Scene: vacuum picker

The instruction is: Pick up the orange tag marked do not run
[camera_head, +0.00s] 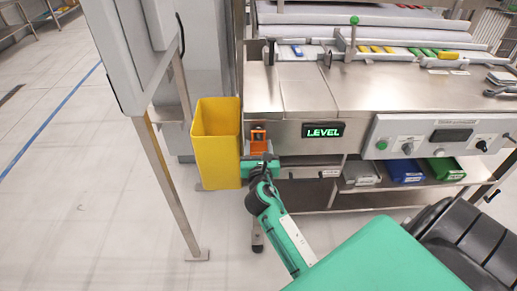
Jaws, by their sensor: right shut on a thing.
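The orange tag (258,138) shows at the front left of the steel machine, just right of the yellow bin. A small dark mark shows on it, but any writing is too small to read. My right gripper (259,155) is at the tag's lower edge, shut on it. The tag is upright, close in front of the machine's front panel. I cannot tell whether it still touches the panel. The gripper's dark fingers hide the tag's lower part. My left gripper is not in view.
A yellow bin (217,160) stands directly left of the gripper. The steel machine (290,100) has a lit LEVEL display (323,130) and a control panel (440,136). Below are grey, blue (405,171) and green bins on a shelf. A grey cabinet on legs stands left; floor beyond is clear.

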